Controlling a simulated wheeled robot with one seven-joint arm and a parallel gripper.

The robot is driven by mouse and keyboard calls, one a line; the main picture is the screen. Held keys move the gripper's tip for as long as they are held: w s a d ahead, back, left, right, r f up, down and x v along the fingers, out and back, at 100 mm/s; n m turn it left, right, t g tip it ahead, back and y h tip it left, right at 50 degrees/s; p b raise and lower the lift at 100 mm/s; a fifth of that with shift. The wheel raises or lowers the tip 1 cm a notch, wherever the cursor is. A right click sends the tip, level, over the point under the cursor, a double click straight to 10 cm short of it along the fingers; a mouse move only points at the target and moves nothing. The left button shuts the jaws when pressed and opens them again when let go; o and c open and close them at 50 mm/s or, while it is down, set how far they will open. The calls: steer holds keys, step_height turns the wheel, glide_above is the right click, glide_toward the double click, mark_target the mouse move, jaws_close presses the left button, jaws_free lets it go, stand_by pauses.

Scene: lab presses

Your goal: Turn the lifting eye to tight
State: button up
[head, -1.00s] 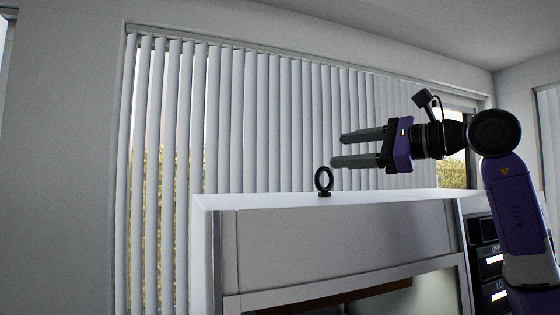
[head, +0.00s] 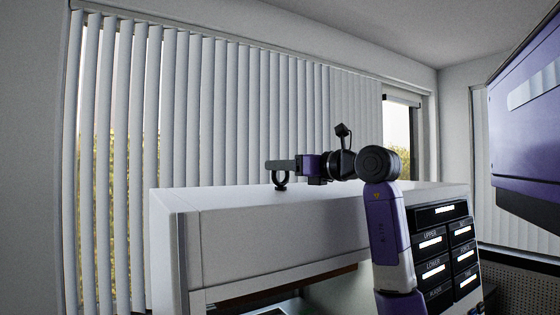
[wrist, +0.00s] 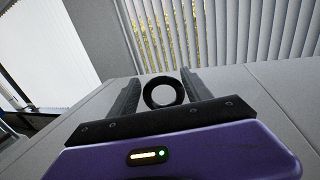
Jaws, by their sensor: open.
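The lifting eye (head: 281,186) is a dark ring standing upright on top of the pale press housing (head: 290,215). In the wrist view the ring (wrist: 148,93) shows between the two fingers of my gripper (wrist: 159,78). The fingers are apart, one on each side of the ring, with a gap visible on the left. I cannot tell if the right finger touches it. The eye's base is hidden in the wrist view.
The press top is otherwise clear around the eye. A panel of labelled dark modules (head: 448,250) is on the press front at right. Vertical blinds (head: 215,110) hang behind the press. A purple and grey body (head: 525,110) juts in at upper right.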

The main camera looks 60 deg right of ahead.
steer(key=shift+x, duration=0.8)
steer(key=c, duration=1.1)
steer(key=shift+o, duration=0.2)
steer(key=shift+f, duration=0.1)
steer(key=shift+h, duration=0.3)
steer(key=shift+m+g+h+b, duration=0.6)
steer(key=shift+m+g+h, duration=0.5)
steer(key=shift+m+h, duration=0.7)
steer(key=shift+d+h, duration=0.1)
steer(key=shift+h, duration=0.2)
steer(key=o, duration=1.1)
steer(key=shift+c, duration=0.2)
